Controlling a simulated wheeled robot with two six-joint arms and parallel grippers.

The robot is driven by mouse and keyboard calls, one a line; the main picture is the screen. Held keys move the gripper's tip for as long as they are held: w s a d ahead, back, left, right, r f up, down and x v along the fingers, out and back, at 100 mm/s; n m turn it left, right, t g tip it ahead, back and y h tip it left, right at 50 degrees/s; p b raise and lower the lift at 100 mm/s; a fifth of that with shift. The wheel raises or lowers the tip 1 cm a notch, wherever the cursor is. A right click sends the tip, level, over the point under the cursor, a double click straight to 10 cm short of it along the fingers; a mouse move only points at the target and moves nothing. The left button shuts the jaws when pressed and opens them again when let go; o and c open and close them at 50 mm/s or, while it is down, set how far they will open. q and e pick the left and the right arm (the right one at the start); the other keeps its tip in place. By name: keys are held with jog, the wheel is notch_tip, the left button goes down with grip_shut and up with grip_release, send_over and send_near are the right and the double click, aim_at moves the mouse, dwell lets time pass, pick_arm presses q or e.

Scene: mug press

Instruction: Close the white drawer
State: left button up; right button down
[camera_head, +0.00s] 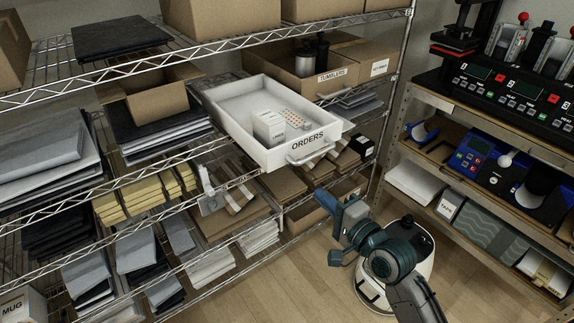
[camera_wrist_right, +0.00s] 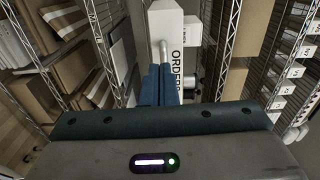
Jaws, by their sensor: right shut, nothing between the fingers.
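The white drawer (camera_head: 268,120), marked ORDERS, sticks out of the wire shelf, pulled open. A small white box (camera_head: 268,127) and rows of small orange-red spots show inside. Its front carries a pale handle (camera_head: 311,150), which also shows in the right wrist view (camera_wrist_right: 163,50). My right gripper (camera_head: 325,198) is shut and empty, below and in front of the drawer front. In the right wrist view its blue fingers (camera_wrist_right: 162,72) lie together, pointing toward the handle end. I cannot tell whether they touch it. My left gripper is not in view.
A cardboard bin marked TUMBLERS (camera_head: 312,75) stands right of the drawer. Stacked boxes and folded goods fill the shelves below. A second rack (camera_head: 480,130) with press machines stands at the right. Floor is bare at the front.

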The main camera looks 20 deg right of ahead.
jog(key=r, duration=0.1)
jog(key=p, duration=0.3)
send_near(280, 158)
jog(key=x, duration=0.6)
jog(key=shift+w+a, duration=0.15)
jog(key=shift+w, duration=0.2)
jog(key=shift+w, duration=0.1)
